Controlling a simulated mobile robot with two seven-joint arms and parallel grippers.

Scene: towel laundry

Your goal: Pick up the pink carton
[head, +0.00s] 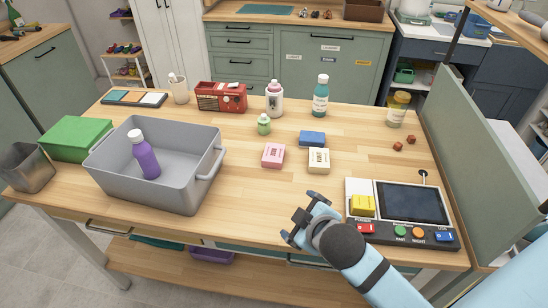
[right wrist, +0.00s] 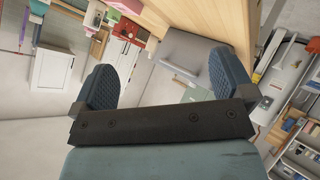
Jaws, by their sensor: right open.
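The pink carton (head: 273,155) sits on the wooden table near its middle, small and boxy with a pale label on top. A cream carton (head: 319,160) stands just right of it, and a blue block (head: 312,138) lies behind. My right gripper (head: 300,220) is at the table's front edge, in front of and slightly right of the pink carton, apart from it. In the right wrist view its two fingers (right wrist: 160,88) are spread wide with nothing between them. My left gripper is not in view.
A grey bin (head: 207,170) with a purple bottle (head: 146,158) inside stands left of the carton. A control panel (head: 350,187) lies right. The table front of the carton is clear.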

